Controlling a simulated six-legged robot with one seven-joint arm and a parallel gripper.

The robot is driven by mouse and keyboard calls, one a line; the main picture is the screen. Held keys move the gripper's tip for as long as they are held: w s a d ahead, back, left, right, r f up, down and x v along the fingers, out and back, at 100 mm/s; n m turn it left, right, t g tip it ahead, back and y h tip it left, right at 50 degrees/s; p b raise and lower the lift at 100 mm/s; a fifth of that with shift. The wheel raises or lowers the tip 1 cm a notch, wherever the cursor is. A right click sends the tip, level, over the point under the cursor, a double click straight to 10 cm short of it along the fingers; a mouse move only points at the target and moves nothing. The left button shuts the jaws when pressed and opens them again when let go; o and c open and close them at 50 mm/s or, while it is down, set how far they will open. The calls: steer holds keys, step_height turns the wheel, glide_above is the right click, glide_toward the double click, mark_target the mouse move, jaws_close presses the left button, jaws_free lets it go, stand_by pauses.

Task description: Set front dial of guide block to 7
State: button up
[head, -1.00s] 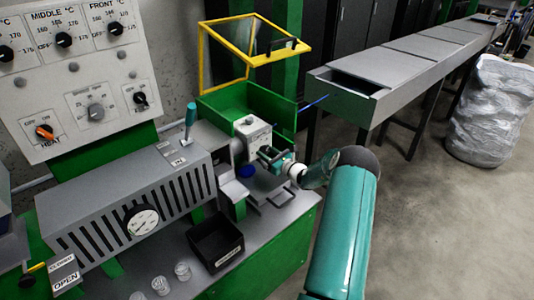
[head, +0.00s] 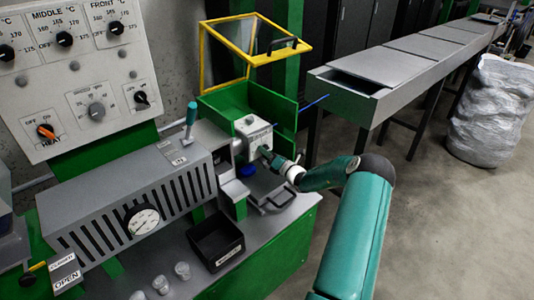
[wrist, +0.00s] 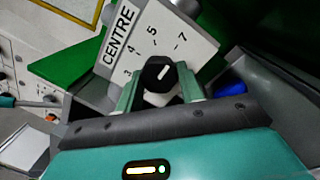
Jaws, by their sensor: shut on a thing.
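The guide block (head: 257,136) is a white box on the green machine, in the middle of the head view. In the wrist view its white face (wrist: 190,38) reads "CENTRE", with the numbers 3, 4, 5 and 7 in an arc. The black dial (wrist: 160,72) sits below these numbers. Its white pointer line leans up and to the right, roughly between 5 and 7. My gripper (wrist: 160,88) has its two green fingers on either side of the dial, shut on it. In the head view my gripper (head: 268,156) is at the block's face, and the dial is mostly hidden.
A blue part (head: 246,171) is just below the block; a blue part also shows right of my fingers in the wrist view (wrist: 230,88). A yellow-framed guard (head: 255,58) stands raised above. A black bin (head: 215,242) is in front.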

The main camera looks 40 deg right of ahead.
steer(key=shift+a+m, duration=0.1)
steer(key=shift+m, duration=0.2)
steer(key=o, duration=1)
steer(key=s, duration=0.4)
steer(key=s+f, duration=0.1)
steer(key=s, duration=0.8)
steer(key=shift+s+d+f, duration=0.2)
steer(key=shift+s, duration=0.2)
